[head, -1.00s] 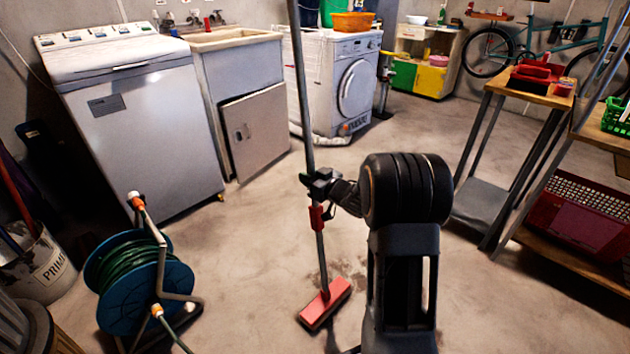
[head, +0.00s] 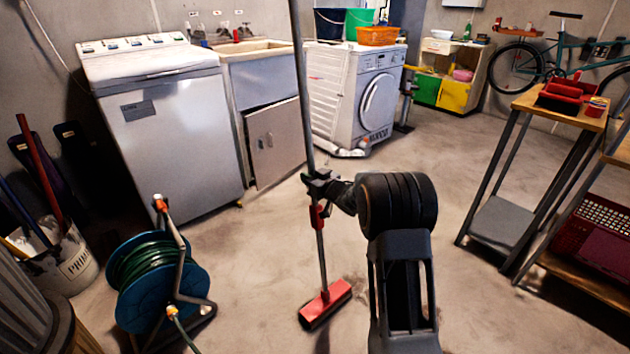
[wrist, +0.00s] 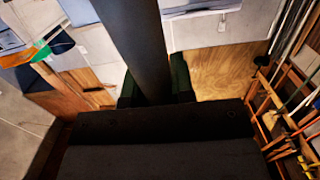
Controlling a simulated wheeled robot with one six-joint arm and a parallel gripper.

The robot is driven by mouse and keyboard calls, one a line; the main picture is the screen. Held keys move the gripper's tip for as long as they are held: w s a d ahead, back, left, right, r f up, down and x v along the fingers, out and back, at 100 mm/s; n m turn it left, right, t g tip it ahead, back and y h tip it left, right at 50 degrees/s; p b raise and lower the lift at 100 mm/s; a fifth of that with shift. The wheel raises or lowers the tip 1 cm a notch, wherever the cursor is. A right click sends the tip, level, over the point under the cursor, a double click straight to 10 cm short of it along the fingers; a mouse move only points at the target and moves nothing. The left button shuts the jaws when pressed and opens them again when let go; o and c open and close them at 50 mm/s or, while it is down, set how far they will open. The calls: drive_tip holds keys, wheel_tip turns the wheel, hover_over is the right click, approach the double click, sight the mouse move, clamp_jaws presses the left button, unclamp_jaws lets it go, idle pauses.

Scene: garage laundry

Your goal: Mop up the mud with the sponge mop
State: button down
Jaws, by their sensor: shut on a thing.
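The sponge mop has a red head (head: 325,304) and a long grey pole (head: 302,85) with a red fitting. Its head rests on the concrete floor and the pole stands almost upright, leaning slightly left. My gripper (head: 318,184) is shut around the pole above the red fitting. In the wrist view, the dark pole (wrist: 148,45) runs up between the fingers of my gripper (wrist: 156,92). No clear mud patch shows now; the floor beneath the mop head and behind my arm is hidden.
A hose reel (head: 160,278) stands on the floor left of the mop. A washing machine (head: 165,120), a sink cabinet (head: 268,120) and a white dryer (head: 355,95) line the back. A workbench (head: 550,105) stands right. The middle floor is open.

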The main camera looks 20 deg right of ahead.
drive_tip(key=p+x, duration=0.2)
drive_tip(key=x, duration=0.7)
drive_tip(key=shift+r, duration=0.45)
drive_tip(key=shift+s+d+r+p, duration=0.15)
drive_tip(key=shift+s+r+p, duration=0.15)
drive_tip(key=shift+r+p, duration=0.45)
drive_tip(key=shift+s+d+r+p, duration=0.1)
drive_tip(key=shift+s+r+p, duration=0.15)
drive_tip(key=shift+r+p, duration=0.5)
drive_tip(key=shift+s+d+r+p, duration=0.15)
drive_tip(key=shift+s+r+p, duration=0.25)
drive_tip(key=shift+r, duration=0.55)
